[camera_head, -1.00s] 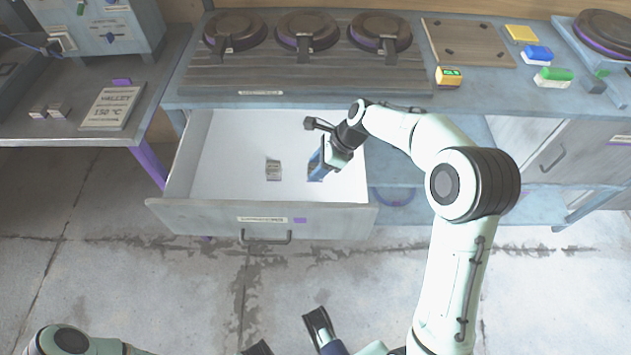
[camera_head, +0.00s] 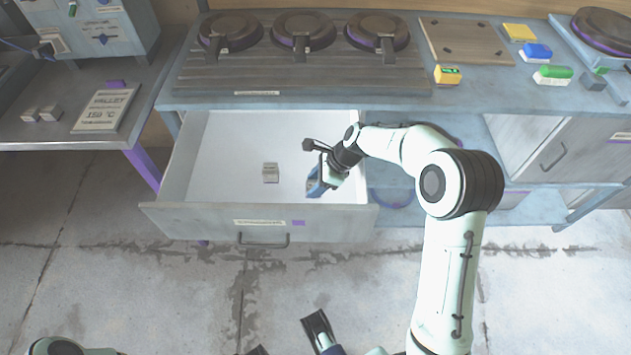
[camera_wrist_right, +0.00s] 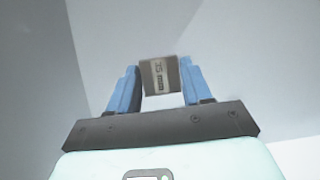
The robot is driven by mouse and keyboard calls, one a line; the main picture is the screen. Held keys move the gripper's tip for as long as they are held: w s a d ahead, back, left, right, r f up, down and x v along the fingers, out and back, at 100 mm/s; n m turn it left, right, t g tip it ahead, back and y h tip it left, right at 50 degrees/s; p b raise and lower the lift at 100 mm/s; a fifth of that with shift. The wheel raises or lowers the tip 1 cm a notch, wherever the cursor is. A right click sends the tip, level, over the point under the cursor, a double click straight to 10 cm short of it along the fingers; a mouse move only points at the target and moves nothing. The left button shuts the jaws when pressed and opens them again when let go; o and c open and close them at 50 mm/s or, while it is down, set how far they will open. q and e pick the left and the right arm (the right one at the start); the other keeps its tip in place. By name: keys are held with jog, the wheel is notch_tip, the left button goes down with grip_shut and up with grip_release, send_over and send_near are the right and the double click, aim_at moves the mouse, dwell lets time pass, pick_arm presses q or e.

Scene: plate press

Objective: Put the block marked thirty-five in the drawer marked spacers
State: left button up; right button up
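The open drawer (camera_head: 259,222) has a white inside and a front label too blurred to read surely, with a purple square beside it. My right gripper (camera_head: 314,187) is over the right part of the drawer, low near the front wall. My left gripper (camera_head: 287,335) is at the bottom edge, fingers apart, partly cut off.
The bench above the drawer carries several dark round plates (camera_head: 303,32), a wooden board (camera_head: 466,40) and coloured blocks (camera_head: 538,53). A side table at left holds a sign (camera_head: 106,108) and two small blocks (camera_head: 41,113). The drawer's left and middle floor is mostly free.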

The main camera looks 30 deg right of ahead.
jog(key=shift+o, duration=1.2)
jog(key=shift+r, duration=0.25)
pick_arm(q)
jog(key=shift+g, duration=0.5)
jog(key=shift+s+d+r+p, duration=0.25)
jog(key=shift+s+r+p, duration=0.5)
jog(key=shift+r, duration=0.05)
jog(key=shift+s+d+r+p, duration=0.25)
jog(key=shift+s+r+p, duration=0.45)
jog(key=shift+r, duration=0.05)
pick_arm(e)
jog(key=v, duration=1.1)
jog(key=shift+d+r, duration=0.25)
jog(key=shift+r, duration=0.05)
jog(key=shift+s+r, duration=0.1)
jog(key=shift+s, duration=0.05)
